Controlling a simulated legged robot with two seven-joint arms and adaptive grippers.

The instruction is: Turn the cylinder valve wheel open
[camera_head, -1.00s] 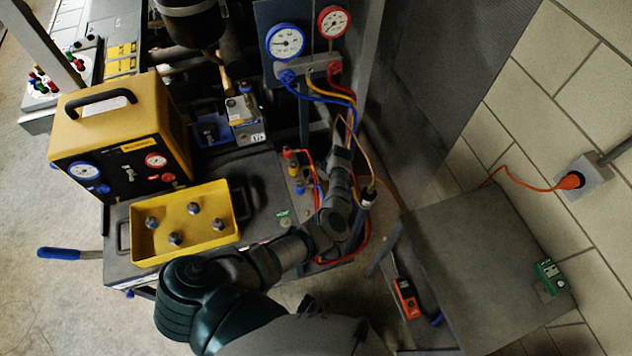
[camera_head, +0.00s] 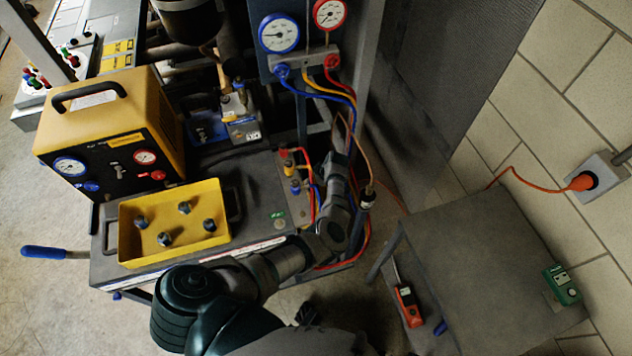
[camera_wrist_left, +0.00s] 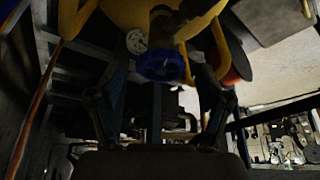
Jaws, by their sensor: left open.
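The blue valve wheel (camera_wrist_left: 162,64) is near the top middle of the left wrist view, below a yellow cylinder-like body (camera_wrist_left: 195,18). My left gripper (camera_wrist_left: 161,84) has its two dark fingers spread, one on each side of the wheel. I cannot tell whether either finger touches it. In the head view my left arm reaches up and right past the cart toward the hoses. Its fingers and the wheel cannot be made out there. My right gripper is not in view.
A gauge panel with a blue gauge (camera_head: 279,33) and red gauge (camera_head: 330,13) hangs above the hoses (camera_head: 335,95). A grey table (camera_head: 480,260) is at the right.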

